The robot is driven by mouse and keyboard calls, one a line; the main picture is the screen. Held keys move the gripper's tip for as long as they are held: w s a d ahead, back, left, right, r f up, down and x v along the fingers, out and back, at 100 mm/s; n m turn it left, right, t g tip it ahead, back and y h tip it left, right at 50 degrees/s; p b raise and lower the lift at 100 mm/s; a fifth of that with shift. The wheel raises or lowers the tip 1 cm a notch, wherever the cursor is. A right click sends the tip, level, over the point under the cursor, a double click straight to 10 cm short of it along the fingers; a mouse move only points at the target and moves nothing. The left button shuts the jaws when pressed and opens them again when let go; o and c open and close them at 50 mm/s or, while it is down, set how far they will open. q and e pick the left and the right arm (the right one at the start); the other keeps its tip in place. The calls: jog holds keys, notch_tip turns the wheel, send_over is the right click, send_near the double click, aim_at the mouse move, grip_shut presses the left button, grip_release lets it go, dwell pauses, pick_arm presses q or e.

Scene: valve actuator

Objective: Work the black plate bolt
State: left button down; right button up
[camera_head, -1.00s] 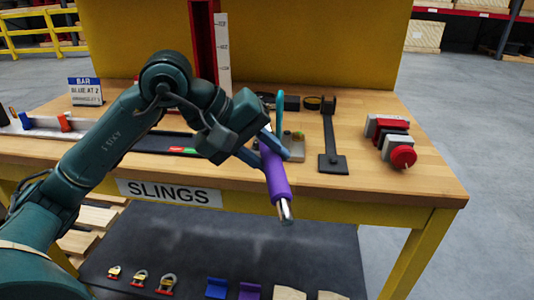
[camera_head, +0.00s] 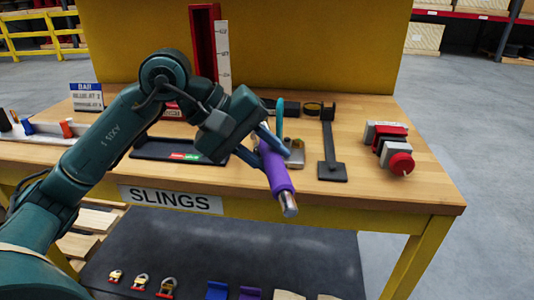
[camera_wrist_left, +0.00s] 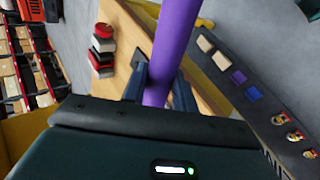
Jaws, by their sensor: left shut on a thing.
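My left gripper (camera_head: 264,150) is shut on a purple rod (camera_head: 276,176) with a bare silver end, held tilted over the front part of the table. In the left wrist view the purple rod (camera_wrist_left: 172,52) stands between the two fingers of my left gripper (camera_wrist_left: 158,88). A black piece with a flat foot plate (camera_head: 332,172) and a long bar is on the table right of the gripper, apart from it; I cannot tell if it is the plate bolt. A turquoise curved piece (camera_head: 281,115) shows just behind the fingers, partly hidden. My right gripper is not in view.
A red and grey block with a red knob (camera_head: 401,163) stands at the table's right. A black tray (camera_head: 150,152) and a blue and white sign (camera_head: 87,96) are on the left. Bare wood lies between the foot plate and the red knob. A yellow panel (camera_head: 300,45) stands behind.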

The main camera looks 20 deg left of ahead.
pick_arm(q)
jog(key=shift+b, duration=0.5)
dwell(1.1)
jog(key=shift+f+b, duration=1.9)
jog(key=shift+b, duration=0.15)
dwell(0.4)
jog(key=shift+a, duration=0.1)
jog(key=shift+s+a+m+g+h+b, duration=0.15)
jog(key=shift+s+a+m+g+b, duration=0.2)
jog(key=shift+a+m, duration=0.2)
jog(key=shift+s+a+m+g+h+b, duration=0.2)
jog(key=shift+a+m+g+b, duration=0.15)
jog(key=shift+a+m, duration=0.2)
jog(key=shift+a, duration=0.1)
jog(key=shift+s+a+m+g+b, duration=0.2)
jog(key=shift+a+m+g, duration=0.2)
jog(key=shift+a+m, duration=0.2)
jog(key=shift+s+a+m+g+b, duration=0.1)
jog(key=shift+s+a+m+g, duration=0.05)
jog(key=shift+a+m+g, duration=0.35)
